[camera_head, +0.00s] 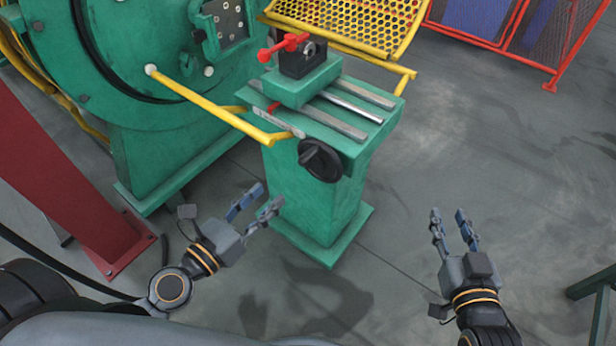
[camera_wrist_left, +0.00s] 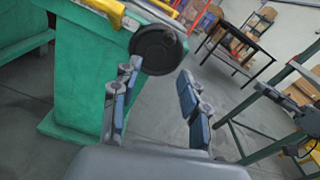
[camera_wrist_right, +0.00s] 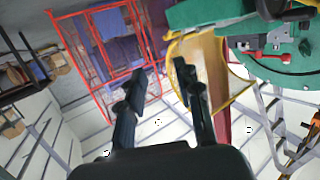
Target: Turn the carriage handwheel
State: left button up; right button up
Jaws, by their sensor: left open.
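The carriage handwheel (camera_head: 320,160) is a black disc on the front face of the green carriage stand (camera_head: 308,205). It also shows in the left wrist view (camera_wrist_left: 157,50), just beyond the left finger. My left gripper (camera_head: 256,202) is open and empty, lower left of the handwheel in the head view and apart from it. My right gripper (camera_head: 448,215) is open and empty, to the right of the stand over bare floor. In the right wrist view (camera_wrist_right: 158,85) its fingers are spread with nothing between them.
A yellow bar (camera_head: 215,108) runs from the large green machine (camera_head: 150,150) towards the stand. A red clamp lever (camera_head: 284,46) sits on top of the carriage. A dark red post (camera_head: 75,190) stands at left. A red mesh fence (camera_head: 510,40) is at the back right.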

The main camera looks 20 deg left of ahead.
aim_at(300, 163)
pick_arm(q)
jog(key=shift+n+t+h, duration=0.3)
jog(key=shift+n, duration=0.3)
jog(key=w+p, duration=0.1)
jog(key=w+d+r+p, duration=0.1)
jog(key=w, duration=0.1)
jog(key=w+d+p, duration=0.1)
jog(key=shift+w+d+r, duration=0.15)
jog(key=shift+w+r, duration=0.2)
jog(key=p+x, duration=0.1)
jog(key=x, duration=0.2)
jog(key=shift+w, duration=0.1)
jog(key=x, duration=0.4)
jog(key=shift+f+p, duration=0.15)
jog(key=shift+p, duration=0.15)
jog(key=shift+w+d, duration=0.25)
jog(key=shift+w, duration=0.3)
pick_arm(e)
jog(key=s+d+f+g+h, duration=0.1)
jog(key=s+d+f+g, duration=0.2)
jog(key=s+f+g, duration=0.2)
jog(key=s+d+f+g+h, duration=0.2)
jog(key=s+f+g, duration=0.4)
jog(key=s, duration=0.5)
jog(key=shift+s+d+f+m+g, duration=0.3)
jog(key=shift+s+d+g, duration=0.1)
jog(key=shift+d, duration=0.25)
pick_arm(q)
grip_shut()
